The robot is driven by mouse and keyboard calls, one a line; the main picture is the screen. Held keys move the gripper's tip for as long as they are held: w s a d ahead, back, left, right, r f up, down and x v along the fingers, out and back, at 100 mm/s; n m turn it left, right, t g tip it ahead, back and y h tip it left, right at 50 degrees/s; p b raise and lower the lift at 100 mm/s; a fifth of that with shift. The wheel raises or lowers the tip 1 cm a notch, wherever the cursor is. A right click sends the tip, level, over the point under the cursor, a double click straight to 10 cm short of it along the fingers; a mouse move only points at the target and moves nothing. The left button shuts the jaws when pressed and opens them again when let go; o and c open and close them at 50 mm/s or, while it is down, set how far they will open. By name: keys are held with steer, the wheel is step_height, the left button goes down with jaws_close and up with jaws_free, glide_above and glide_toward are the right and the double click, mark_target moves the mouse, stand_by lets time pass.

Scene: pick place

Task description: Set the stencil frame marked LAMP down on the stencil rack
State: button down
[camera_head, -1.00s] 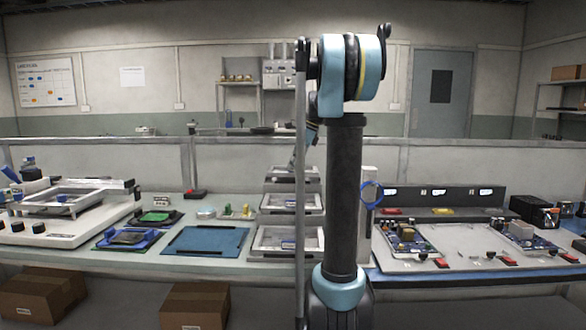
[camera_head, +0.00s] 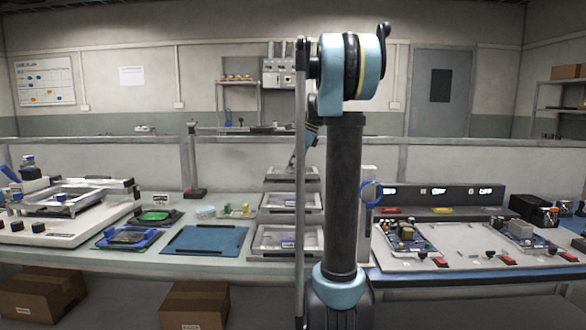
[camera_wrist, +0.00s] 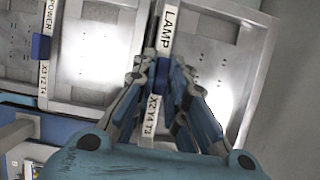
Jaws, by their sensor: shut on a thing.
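The stencil frame marked LAMP (camera_wrist: 167,27) is a light frame around a silver plate, with a blue grip at the middle of its labelled edge. My gripper (camera_wrist: 163,75) is shut on that blue grip in the wrist view. The stencil rack (camera_head: 262,216) is stepped, with frames on its tiers, in the middle of the head view. The LAMP frame is at the rack's top tier; I cannot tell whether it rests there or hangs just above. My arm hides the rack's right side and most of the gripper in the head view.
A frame marked POWER (camera_wrist: 46,17) lies beside the LAMP frame in the wrist view, on a lower tier. A blue mat (camera_head: 207,240) lies left of the rack, and a white printer (camera_head: 68,225) stands farther left. A circuit-board bench (camera_head: 470,240) is at right.

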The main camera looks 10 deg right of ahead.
steer(key=shift+f, duration=0.4)
stand_by(0.4)
steer(key=c, duration=1.5)
jaws_free()
steer(key=shift+c, duration=0.7)
steer(key=shift+c, duration=1.2)
steer(key=shift+r, duration=3.55)
steer(key=shift+s, duration=0.15)
